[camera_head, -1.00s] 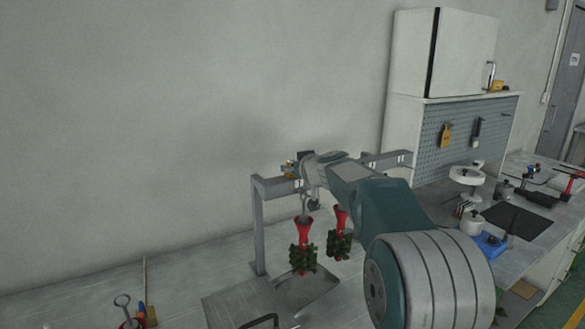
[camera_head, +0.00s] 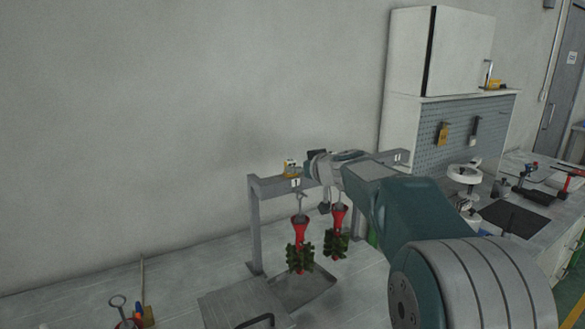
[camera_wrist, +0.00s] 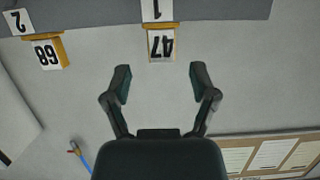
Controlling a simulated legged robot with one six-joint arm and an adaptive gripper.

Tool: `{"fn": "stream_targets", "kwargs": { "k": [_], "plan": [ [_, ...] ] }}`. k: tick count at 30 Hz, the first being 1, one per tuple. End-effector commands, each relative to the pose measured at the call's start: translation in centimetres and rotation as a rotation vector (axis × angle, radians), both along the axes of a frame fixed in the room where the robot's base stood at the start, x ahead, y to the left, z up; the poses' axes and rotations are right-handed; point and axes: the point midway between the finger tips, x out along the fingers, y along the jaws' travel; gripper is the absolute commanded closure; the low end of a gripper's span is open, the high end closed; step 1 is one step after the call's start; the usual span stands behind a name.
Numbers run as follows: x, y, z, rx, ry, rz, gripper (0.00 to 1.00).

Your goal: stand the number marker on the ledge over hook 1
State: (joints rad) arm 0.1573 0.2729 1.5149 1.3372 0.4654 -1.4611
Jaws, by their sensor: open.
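The number marker, a white card reading 47 (camera_wrist: 161,44) with a yellow base, stands on the grey ledge (camera_wrist: 90,12), straight over the label 1 (camera_wrist: 151,10). The wrist view is upside down. In the head view the same marker (camera_head: 290,167) stands at the left end of the ledge, above the 1 label. My gripper (camera_wrist: 160,80) is open. Its two fingers are apart with nothing between them, and the marker is clear in front of the tips. In the head view my fingers cannot be told clearly.
A second marker, reading 68 (camera_wrist: 48,54), stands near label 2 (camera_wrist: 18,20). Two red-and-green wax trees (camera_head: 300,245) (camera_head: 337,235) hang under the rail, over a tray (camera_head: 306,288). A cabinet (camera_head: 440,50) and pegboard are at right.

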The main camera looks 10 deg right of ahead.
Motion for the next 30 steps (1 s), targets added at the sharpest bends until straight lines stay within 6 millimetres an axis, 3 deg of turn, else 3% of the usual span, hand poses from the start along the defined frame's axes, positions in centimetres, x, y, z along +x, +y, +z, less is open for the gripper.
{"fn": "stream_targets", "kwargs": {
  "k": [9,20,23,26,30],
  "plan": [
    [-5.0,-1.6,1.7,-0.001,0.0,0.0,0.25],
    [-6.0,-1.9,1.9,0.0,0.001,0.001,0.25],
    [-7.1,-1.2,1.8,0.002,0.022,0.014,0.25],
    [-10.4,0.8,1.4,0.01,0.089,0.045,0.25],
    [-17.5,3.8,-0.7,0.013,0.249,0.075,0.25]
  ]
}}
